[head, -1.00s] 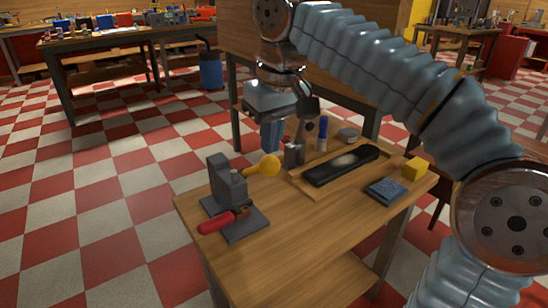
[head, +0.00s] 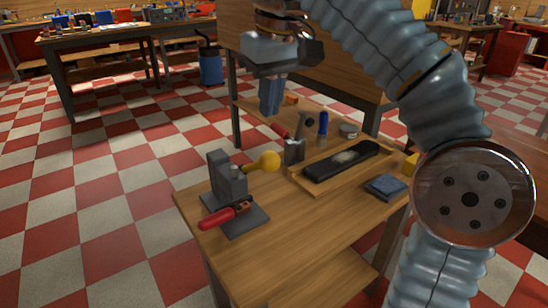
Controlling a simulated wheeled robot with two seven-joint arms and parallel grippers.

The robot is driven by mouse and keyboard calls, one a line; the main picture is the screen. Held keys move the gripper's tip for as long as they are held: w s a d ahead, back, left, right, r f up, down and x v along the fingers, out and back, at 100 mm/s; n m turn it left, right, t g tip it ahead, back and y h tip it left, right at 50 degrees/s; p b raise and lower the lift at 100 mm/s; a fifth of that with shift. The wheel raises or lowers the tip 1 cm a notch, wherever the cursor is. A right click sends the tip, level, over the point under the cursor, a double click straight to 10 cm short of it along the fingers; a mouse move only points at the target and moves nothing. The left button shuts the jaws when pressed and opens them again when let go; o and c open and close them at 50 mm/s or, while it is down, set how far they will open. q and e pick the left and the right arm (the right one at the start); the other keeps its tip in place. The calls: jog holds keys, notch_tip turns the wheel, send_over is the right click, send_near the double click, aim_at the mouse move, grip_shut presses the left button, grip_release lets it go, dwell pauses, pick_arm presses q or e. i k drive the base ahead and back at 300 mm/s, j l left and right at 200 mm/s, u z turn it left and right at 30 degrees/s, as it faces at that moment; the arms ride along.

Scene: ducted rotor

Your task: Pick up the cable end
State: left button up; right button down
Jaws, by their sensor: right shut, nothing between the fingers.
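I cannot make out a cable end in the head view. My right gripper (head: 272,108) hangs from the arm that comes in from the right. It points down above the back left part of the wooden bench (head: 285,228), with its bluish fingers together and nothing held. It is in the air, apart from the things on the bench. My left gripper is not in view.
A long black object (head: 340,161) lies in a wooden tray. The front bench top is clear.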

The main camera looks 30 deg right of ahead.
aim_at(207, 224)
jog(key=k+j, duration=0.8)
jog(key=k, duration=0.05)
